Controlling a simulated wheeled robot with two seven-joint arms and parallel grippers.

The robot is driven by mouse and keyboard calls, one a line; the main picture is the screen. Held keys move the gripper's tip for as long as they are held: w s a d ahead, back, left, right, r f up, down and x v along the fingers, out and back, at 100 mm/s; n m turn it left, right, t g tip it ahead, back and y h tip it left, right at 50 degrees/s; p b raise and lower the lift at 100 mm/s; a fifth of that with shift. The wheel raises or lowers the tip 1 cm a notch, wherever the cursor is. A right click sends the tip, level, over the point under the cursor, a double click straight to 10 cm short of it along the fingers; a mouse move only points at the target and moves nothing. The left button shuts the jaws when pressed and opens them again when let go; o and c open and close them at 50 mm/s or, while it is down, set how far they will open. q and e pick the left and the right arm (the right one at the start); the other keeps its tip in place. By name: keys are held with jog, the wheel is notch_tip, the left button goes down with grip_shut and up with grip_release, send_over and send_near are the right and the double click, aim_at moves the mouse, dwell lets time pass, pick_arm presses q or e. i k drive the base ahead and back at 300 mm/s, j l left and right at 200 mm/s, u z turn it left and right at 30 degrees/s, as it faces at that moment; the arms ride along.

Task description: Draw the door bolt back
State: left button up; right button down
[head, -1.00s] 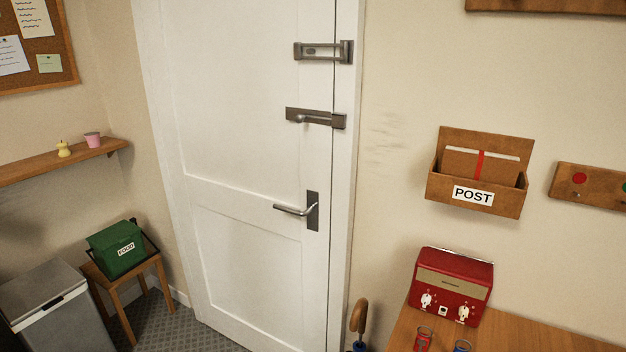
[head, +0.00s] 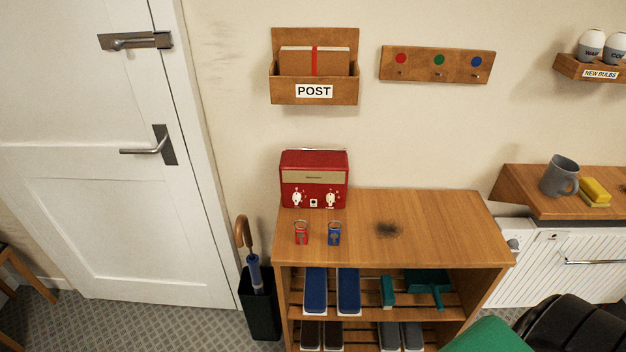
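The white door (head: 90,210) stands at the left of the head view and looks closed in its frame. A dark metal door bolt (head: 135,41) is mounted across the door's right edge near the top of the picture, its bar reaching to the keeper on the frame side. I cannot tell from here how far its bar is shot. A lever handle (head: 150,147) sits below it. Neither of my grippers shows in the head view.
A wooden shoe shelf (head: 440,222) with a red radio (head: 314,180) and two key tags stands right of the door. An umbrella stand (head: 260,305) is between them. A POST box (head: 315,92) hangs above. Patterned floor (head: 180,325) is clear before the door.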

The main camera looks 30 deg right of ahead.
aim_at(117, 44)
jog(key=i+j, duration=0.4)
jog(key=j, duration=0.2)
jog(key=i+j, duration=0.4)
jog(key=j, duration=0.15)
jog(key=i+j, duration=0.45)
jog(key=j, duration=0.15)
